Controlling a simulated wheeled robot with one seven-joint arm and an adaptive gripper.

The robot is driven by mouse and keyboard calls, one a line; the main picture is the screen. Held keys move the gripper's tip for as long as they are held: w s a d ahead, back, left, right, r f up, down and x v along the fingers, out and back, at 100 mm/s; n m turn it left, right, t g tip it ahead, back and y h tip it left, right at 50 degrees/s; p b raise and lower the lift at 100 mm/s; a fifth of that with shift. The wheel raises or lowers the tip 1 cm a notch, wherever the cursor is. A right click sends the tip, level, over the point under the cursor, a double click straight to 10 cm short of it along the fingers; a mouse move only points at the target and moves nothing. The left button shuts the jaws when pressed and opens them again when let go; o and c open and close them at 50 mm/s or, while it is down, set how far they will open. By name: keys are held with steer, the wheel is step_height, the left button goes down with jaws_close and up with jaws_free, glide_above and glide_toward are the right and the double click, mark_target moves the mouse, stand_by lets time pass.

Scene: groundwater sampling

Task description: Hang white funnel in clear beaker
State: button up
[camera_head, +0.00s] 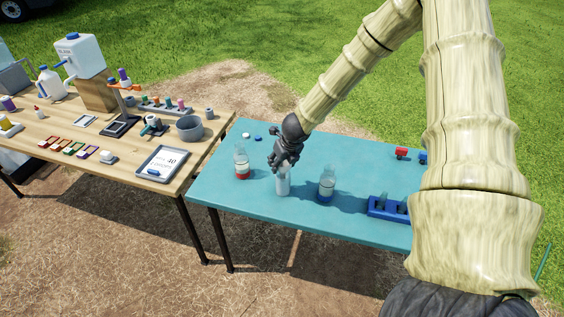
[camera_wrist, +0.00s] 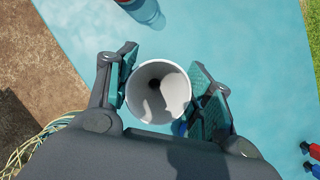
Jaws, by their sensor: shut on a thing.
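My gripper (camera_head: 285,158) is over the teal table, pointing down. In the wrist view, my gripper (camera_wrist: 165,95) has its two padded fingers on either side of the white funnel (camera_wrist: 146,99), holding it. I look down into its round mouth, with a dark hole in the middle. In the head view, a pale, partly clear upright shape (camera_head: 283,184) shows just below my fingers, between the two bottles. I cannot tell how much of it is funnel and how much is beaker. No clear beaker can be told apart for certain, and the funnel's lower end is hidden.
A bottle with red contents (camera_head: 241,168) stands left of my gripper, and one with blue contents (camera_head: 326,190) stands right. A blue rack (camera_head: 386,208) is farther right. Two small caps (camera_head: 252,137) lie behind. The wooden table (camera_head: 118,164) at left is crowded.

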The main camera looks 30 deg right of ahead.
steer(key=shift+f+b, duration=0.9)
steer(key=shift+f, duration=0.2)
stand_by(0.3)
steer(key=shift+s+f+b, duration=0.2)
steer(key=shift+f+b, duration=0.1)
steer(key=shift+f, duration=0.1)
steer(key=o, duration=0.7)
steer(key=shift+c, duration=0.2)
steer(key=o, duration=0.3)
steer(key=shift+w+f, duration=0.15)
steer(key=shift+w, duration=0.05)
steer(key=shift+r, duration=0.3)
steer(key=v, duration=1.1)
steer(key=shift+s+r, duration=0.25)
steer(key=shift+r, duration=0.05)
